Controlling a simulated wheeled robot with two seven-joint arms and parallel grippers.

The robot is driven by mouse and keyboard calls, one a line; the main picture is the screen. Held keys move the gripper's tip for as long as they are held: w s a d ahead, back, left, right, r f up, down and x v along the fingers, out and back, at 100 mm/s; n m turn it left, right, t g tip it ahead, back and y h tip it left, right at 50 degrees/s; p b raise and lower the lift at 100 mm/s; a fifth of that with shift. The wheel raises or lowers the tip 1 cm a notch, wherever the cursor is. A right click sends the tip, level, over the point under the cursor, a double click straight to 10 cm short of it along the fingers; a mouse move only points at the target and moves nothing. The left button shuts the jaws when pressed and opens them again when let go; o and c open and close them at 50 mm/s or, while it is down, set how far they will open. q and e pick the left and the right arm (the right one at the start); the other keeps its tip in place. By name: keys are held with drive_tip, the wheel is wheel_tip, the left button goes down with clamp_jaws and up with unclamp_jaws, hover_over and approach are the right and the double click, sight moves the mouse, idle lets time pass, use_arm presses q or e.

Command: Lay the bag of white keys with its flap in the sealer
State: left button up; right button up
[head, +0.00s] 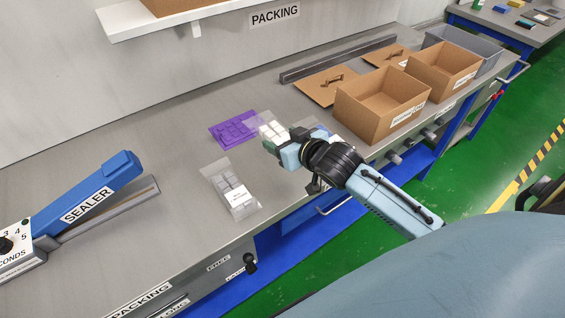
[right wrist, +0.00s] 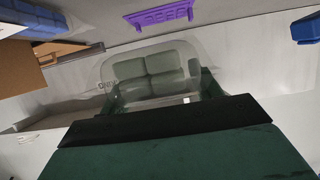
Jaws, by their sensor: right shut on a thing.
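My right gripper (head: 284,148) is shut on a clear bag of white keys (head: 271,128) above the bench. In the right wrist view, the bag (right wrist: 152,72) stands out past the fingers (right wrist: 165,112), its keys in rows inside clear film. The sealer (head: 85,200) is at the left of the bench, its blue arm raised above a grey lower bar (head: 110,210). The bag and the sealer are well apart. My left gripper is not in view.
Another clear bag (head: 230,187) with grey keys and a white label lies on the bench. A purple piece (head: 233,129) lies behind it. Cardboard boxes (head: 382,100) and lids (head: 320,87) are at the right. Bench between the grey-key bag and sealer is clear.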

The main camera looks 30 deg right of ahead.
drive_tip(key=shift+w+d+f, duration=0.15)
drive_tip(key=shift+w+d, duration=0.1)
drive_tip(key=shift+d, duration=0.4)
drive_tip(key=b, duration=0.1)
hover_over(287, 172)
wheel_tip(287, 172, down, 8)
drive_tip(key=shift+f, duration=0.75)
drive_tip(key=shift+f, duration=0.15)
drive_tip(key=shift+f, duration=0.15)
drive_tip(key=o, duration=1.1)
